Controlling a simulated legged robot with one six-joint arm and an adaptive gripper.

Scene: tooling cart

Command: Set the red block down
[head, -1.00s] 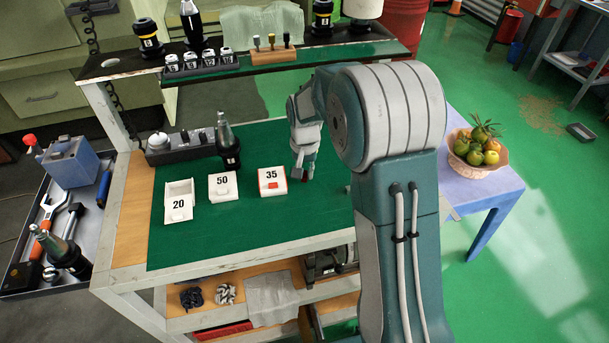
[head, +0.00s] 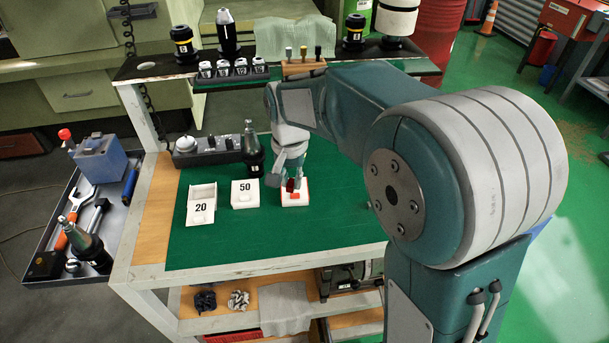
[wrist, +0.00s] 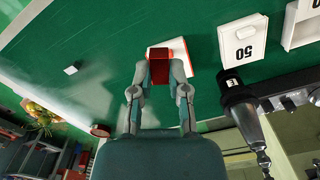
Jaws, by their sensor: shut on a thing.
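My gripper (head: 292,180) is shut on the red block (wrist: 160,73), which sits between the two fingertips in the wrist view. In the head view the red block (head: 290,185) shows as a dark red patch below the fingers. The white box (head: 302,201) that read 35 earlier is directly below or just behind the block, with a red patch at its front. In the wrist view this box (wrist: 157,48) is partly covered by the block. I cannot tell whether block and box touch.
White boxes marked 50 (head: 245,194) and 20 (head: 201,205) stand to the left on the green mat (head: 225,248). A dark tool holder (head: 253,150) stands upright behind them. A raised shelf (head: 150,68) runs along the back. The mat's front is clear.

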